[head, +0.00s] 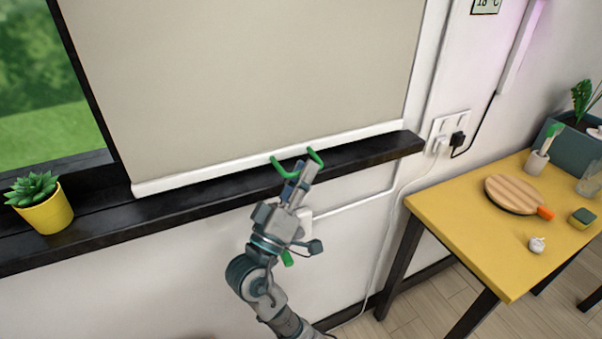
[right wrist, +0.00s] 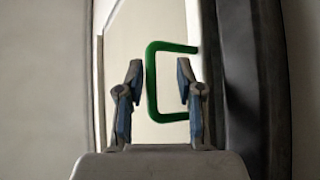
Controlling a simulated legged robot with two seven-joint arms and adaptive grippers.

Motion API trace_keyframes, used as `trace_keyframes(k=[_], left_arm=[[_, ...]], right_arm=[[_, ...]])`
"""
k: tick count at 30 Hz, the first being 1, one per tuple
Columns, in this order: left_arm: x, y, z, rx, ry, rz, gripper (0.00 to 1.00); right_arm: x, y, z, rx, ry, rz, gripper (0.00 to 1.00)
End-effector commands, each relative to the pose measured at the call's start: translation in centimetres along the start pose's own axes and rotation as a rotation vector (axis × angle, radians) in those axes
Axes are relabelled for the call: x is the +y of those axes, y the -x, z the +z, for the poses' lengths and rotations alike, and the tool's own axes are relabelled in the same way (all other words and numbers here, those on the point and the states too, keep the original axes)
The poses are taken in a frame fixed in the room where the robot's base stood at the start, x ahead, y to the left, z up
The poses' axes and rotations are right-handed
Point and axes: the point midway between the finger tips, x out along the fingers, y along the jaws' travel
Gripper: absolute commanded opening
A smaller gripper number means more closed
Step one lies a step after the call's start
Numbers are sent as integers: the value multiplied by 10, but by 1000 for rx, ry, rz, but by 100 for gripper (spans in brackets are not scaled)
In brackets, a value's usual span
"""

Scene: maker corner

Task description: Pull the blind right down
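The beige blind (head: 250,75) hangs over most of the window, with a white bottom bar (head: 210,173) close above the dark sill. I cannot tell whether the bar touches the sill. A green handle (head: 280,167) sticks out from the bar. My right gripper (head: 299,173) is at the handle, its fingers partly hiding the handle's middle. In the right wrist view, the handle's long side (right wrist: 151,82) lies between the two parted fingers of my right gripper (right wrist: 160,80), nearer the left one, with a gap to the right one. My left gripper is not in view.
A potted succulent (head: 46,208) stands on the dark sill (head: 110,218) at the left. A yellow table (head: 455,225) stands at the right, with a striped round board (head: 512,194) and small items. A wall socket (head: 450,126) with a plug and cables is right of the sill.

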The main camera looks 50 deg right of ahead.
Motion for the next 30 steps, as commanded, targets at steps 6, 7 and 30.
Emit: trace_keyframes(k=[6,7,30], left_arm=[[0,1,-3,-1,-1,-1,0],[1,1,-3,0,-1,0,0],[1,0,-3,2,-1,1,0]], right_arm=[[1,10,0,1,0,1,36],[0,15,-1,1,-1,0,36],[-2,122,-1,1,1,0,36]])
